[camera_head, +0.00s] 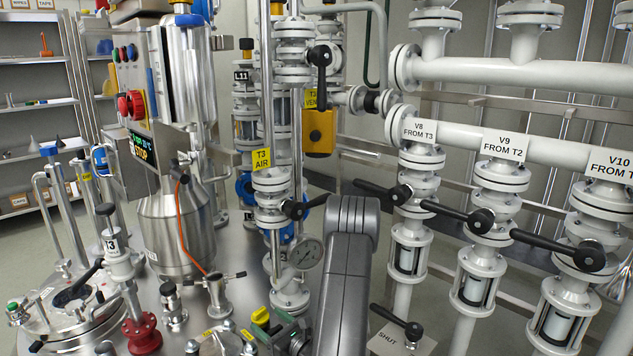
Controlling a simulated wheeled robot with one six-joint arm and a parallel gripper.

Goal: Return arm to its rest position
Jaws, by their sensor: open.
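My grey arm (348,265) rises from the bottom edge, a little right of the middle. Its rounded upper end stands in front of the white pipework. My gripper does not show in this view, so I cannot see its fingers or anything between them. The arm's upper end appears close to the black-handled valve lever of the T3 AIR line (271,181) on its left and the V8 lever (384,192) on its right. I cannot tell whether it touches either one.
A steel reactor lid (60,310) with fittings fills the lower left. A pressure gauge (306,254) sits just left of my arm. Valves labelled V8 (418,130), V9 (504,145) and V10 (610,165) line the right. Shelves (35,60) stand at the back left.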

